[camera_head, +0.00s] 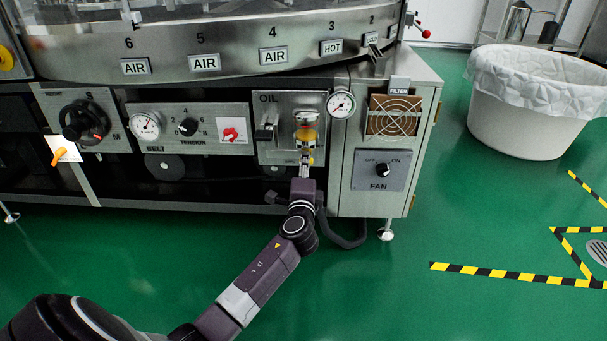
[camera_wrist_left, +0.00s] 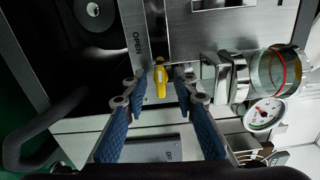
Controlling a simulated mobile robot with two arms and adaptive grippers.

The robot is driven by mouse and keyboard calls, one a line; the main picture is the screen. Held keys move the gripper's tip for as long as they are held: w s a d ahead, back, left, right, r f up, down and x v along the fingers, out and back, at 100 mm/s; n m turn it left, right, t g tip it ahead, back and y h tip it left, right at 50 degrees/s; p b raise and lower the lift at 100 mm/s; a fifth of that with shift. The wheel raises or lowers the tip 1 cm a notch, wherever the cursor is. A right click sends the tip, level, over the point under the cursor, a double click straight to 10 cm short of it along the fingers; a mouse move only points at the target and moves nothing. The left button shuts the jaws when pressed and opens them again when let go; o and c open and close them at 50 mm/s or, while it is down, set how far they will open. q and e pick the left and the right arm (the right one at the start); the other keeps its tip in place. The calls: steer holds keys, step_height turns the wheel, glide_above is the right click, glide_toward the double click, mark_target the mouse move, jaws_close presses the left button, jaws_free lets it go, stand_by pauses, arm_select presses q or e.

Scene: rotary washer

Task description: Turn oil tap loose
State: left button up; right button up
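The oil tap shows in the left wrist view as a small yellow lever (camera_wrist_left: 160,82) beside a metal plate marked OPEN. My left gripper (camera_wrist_left: 160,74) has its two blue-padded fingers on either side of the lever, with a visible gap to each side, so it looks open. In the head view the left gripper (camera_head: 306,163) reaches up to the OIL panel (camera_head: 275,150), just below the glass oil cup (camera_head: 306,136). The gripper largely hides the tap there. My right gripper is in neither view.
A pressure gauge (camera_head: 341,104) sits right of the oil cup. A FAN switch panel (camera_head: 380,170) is lower right, with a hose (camera_head: 345,240) below. An orange lever (camera_head: 60,153) is far left. A lined white bin (camera_head: 525,125) stands right on open green floor.

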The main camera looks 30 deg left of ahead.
arm_select(q)
steer(key=v, duration=1.1)
steer(key=shift+s, duration=0.35)
steer(key=shift+d, duration=0.15)
